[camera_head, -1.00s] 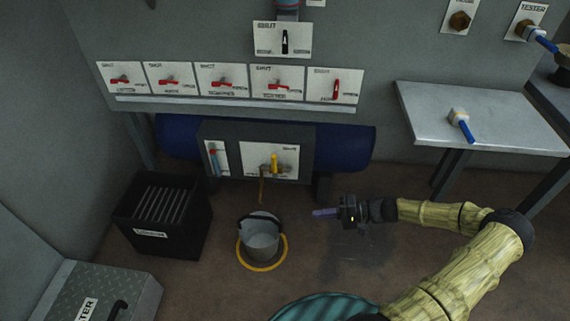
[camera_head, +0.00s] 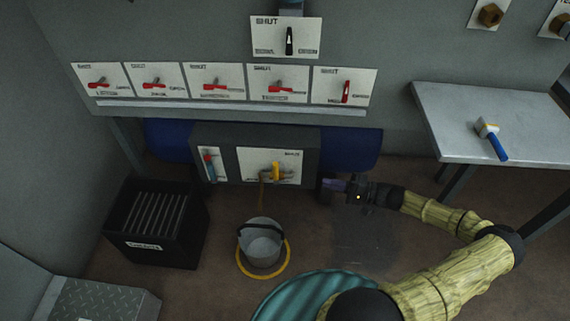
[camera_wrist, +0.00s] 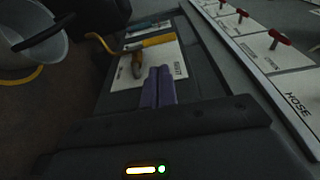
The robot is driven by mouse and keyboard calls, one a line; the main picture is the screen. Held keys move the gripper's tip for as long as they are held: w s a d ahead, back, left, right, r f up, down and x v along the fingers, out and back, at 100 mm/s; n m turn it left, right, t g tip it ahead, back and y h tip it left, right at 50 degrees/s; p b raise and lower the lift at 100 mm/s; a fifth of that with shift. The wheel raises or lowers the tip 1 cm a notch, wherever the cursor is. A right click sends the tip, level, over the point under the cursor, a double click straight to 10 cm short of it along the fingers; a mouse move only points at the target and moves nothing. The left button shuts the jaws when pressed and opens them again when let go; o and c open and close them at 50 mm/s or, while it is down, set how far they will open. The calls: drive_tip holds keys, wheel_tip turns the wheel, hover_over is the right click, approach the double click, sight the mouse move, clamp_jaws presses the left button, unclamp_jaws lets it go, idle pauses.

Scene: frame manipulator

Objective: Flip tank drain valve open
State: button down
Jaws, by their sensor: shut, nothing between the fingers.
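The drain valve has a yellow handle (camera_head: 276,170) on a white plate (camera_head: 249,164) on the dark box in front of the blue tank (camera_head: 166,141). The handle stands roughly upright, and the word SHUT is at the plate's upper right. The wrist view shows the yellow handle (camera_wrist: 158,40) lying across the turned picture, beyond my fingertips. My gripper (camera_head: 330,185) is shut and empty, right of the plate and apart from the handle. Its purple fingers (camera_wrist: 158,86) lie together in the wrist view, covering part of the plate.
A grey bucket (camera_head: 263,243) stands in a yellow ring below the brown spout (camera_head: 261,192). A black crate (camera_head: 157,247) is at left. A row of red-handled valves (camera_head: 217,84) is above. A metal table (camera_head: 455,115) holds a blue-handled tool (camera_head: 493,140).

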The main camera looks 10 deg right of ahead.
drive_tip(key=shift+w, duration=0.35)
drive_tip(key=shift+a, duration=0.1)
drive_tip(key=b, duration=0.4)
approach(276, 174)
drive_tip(key=w+x, duration=0.1)
drive_tip(key=x, duration=0.4)
drive_tip(key=shift+w+a+r, duration=0.2)
drive_tip(key=shift+a+r, duration=0.15)
drive_tip(key=shift+w+r+p, duration=0.15)
drive_tip(key=shift+p, duration=0.2)
